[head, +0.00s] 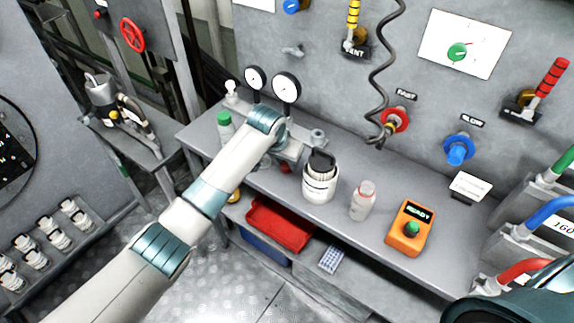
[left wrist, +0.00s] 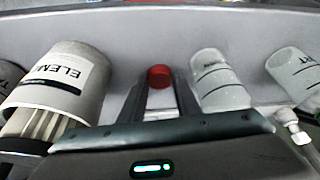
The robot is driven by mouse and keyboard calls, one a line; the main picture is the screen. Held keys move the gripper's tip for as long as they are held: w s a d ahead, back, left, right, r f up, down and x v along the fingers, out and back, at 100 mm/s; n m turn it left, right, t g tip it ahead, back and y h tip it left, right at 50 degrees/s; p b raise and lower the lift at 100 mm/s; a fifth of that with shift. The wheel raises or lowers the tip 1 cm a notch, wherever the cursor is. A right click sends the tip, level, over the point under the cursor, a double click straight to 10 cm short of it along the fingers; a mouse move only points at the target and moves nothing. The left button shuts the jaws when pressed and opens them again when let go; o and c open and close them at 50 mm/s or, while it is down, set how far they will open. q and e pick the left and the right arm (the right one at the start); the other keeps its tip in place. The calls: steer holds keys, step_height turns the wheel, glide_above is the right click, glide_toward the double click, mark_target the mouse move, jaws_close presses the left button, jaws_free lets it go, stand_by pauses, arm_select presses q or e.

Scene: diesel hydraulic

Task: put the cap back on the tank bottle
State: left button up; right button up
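The red cap (head: 285,168) shows just below my left gripper (head: 291,154), over the bench top. In the left wrist view the cap (left wrist: 160,76) sits between the tips of my left gripper (left wrist: 160,80), with a finger close on each side. I cannot tell whether the fingers press on it. A translucent bottle with a pinkish neck (head: 362,202) stands upright on the bench, right of the white canister; it seems to be the tank bottle. My right gripper is out of view.
The white canister with a dark filter (head: 319,186) stands right of my left gripper, close by. An orange box with a green button (head: 410,228) is farther right. A green-capped bottle (head: 225,130) stands behind my left arm. A red tray (head: 279,223) lies below the bench top.

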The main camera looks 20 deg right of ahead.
mark_target(286, 166)
arm_select(q)
steer(key=shift+r, duration=0.1)
step_height(286, 166, up, 10)
steer(key=b, duration=0.3)
stand_by(0.5)
stand_by(0.3)
